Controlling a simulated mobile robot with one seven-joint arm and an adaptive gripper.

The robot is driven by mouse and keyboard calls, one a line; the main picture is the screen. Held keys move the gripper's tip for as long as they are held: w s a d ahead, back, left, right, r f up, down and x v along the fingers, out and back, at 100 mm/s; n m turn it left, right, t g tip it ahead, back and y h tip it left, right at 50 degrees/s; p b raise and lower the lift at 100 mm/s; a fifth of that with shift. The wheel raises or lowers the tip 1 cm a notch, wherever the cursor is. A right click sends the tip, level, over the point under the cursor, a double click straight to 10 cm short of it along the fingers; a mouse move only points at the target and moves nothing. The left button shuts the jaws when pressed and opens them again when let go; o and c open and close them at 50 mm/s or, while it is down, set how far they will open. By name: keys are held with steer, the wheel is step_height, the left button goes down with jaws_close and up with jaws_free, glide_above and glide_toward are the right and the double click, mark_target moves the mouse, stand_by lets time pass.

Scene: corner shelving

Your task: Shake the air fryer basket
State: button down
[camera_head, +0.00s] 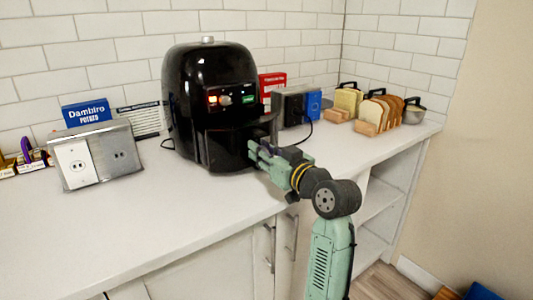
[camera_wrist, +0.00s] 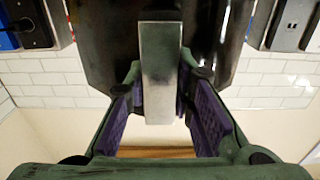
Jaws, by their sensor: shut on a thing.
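The black air fryer (camera_head: 205,75) stands upright on the counter, with a red light and a green light on its front panel. Its basket (camera_head: 228,150) is at the lower front and appears to stick out a little from the body; its inside is hidden. My gripper (camera_head: 262,156) reaches in from the right at the basket's front. In the wrist view, the grey metal basket handle (camera_wrist: 161,75) lies between the purple-padded fingers of my gripper (camera_wrist: 163,98), which are shut on it. The dark basket front (camera_wrist: 105,40) is behind the handle.
A double outlet box (camera_head: 95,155) and a blue box (camera_head: 85,112) stand left of the fryer. A dark outlet box (camera_head: 290,108), a red box (camera_head: 271,84), bread slices (camera_head: 378,112) and a metal pot (camera_head: 413,112) stand to the right. The front counter (camera_head: 150,215) is clear.

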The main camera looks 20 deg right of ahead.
steer(key=c, duration=1.4)
jaws_free()
steer(key=shift+o, duration=0.2)
steer(key=v, duration=1.2)
